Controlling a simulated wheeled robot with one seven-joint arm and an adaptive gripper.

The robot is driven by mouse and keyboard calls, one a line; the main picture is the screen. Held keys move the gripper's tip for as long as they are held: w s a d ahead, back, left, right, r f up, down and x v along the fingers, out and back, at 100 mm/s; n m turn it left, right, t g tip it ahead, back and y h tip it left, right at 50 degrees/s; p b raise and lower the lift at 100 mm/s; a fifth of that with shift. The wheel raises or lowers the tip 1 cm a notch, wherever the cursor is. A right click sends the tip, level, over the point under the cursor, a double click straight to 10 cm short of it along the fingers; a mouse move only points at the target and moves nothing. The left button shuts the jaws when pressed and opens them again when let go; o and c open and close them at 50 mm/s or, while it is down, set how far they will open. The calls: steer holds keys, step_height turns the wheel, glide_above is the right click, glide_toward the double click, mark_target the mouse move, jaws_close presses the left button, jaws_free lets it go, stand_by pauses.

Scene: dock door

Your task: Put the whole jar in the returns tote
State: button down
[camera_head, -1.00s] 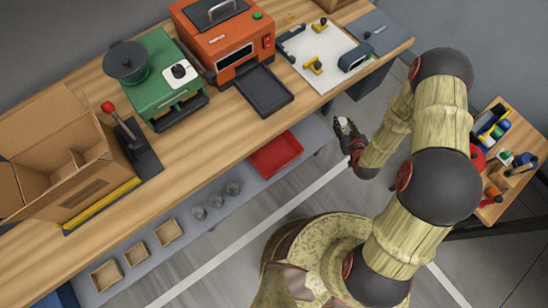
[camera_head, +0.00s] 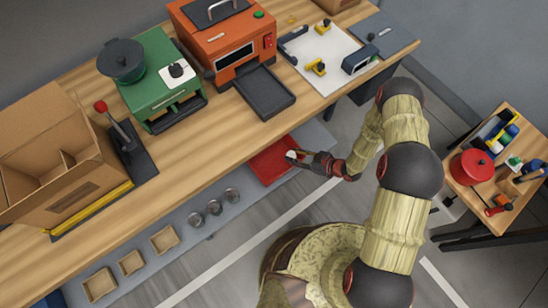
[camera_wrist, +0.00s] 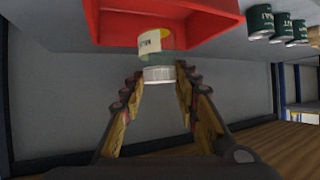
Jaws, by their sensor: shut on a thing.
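The jar (camera_wrist: 152,45) shows in the wrist view with a pale lid, a cream label and a yellowish part. My gripper (camera_wrist: 160,72) is shut on it near the lid, a finger on each side. In the head view my gripper (camera_head: 297,158) is at the right end of the red tote (camera_head: 268,168), with the jar as a small pale spot at its tip. The red tote (camera_wrist: 170,27) also fills the upper middle of the wrist view, and the jar overlaps its near wall there. I cannot tell the gap between jar and tote.
Several green-labelled jars (camera_wrist: 260,22) stand beside the tote; jars (camera_head: 214,206) also show on the lower shelf. Small wooden bins (camera_head: 164,240) are further left. The wooden workbench (camera_head: 200,145) overhangs that shelf. A side table (camera_head: 500,170) stands at right.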

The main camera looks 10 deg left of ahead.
steer(key=shift+w+a+f+b, duration=0.7)
steer(key=shift+a+f+b, duration=0.35)
steer(key=shift+a+f, duration=0.8)
steer(key=shift+w+a+f+b, duration=0.65)
steer(key=shift+a+f+b, duration=0.4)
steer(key=shift+a+f, duration=0.8)
steer(key=shift+w+a+f+b, duration=0.7)
steer(key=shift+a+f+b, duration=0.55)
steer(key=shift+f, duration=0.9)
steer(key=shift+a+f, duration=0.15)
steer(key=shift+a, duration=0.05)
steer(key=c, duration=1.3)
jaws_free()
steer(key=shift+c, duration=0.2)
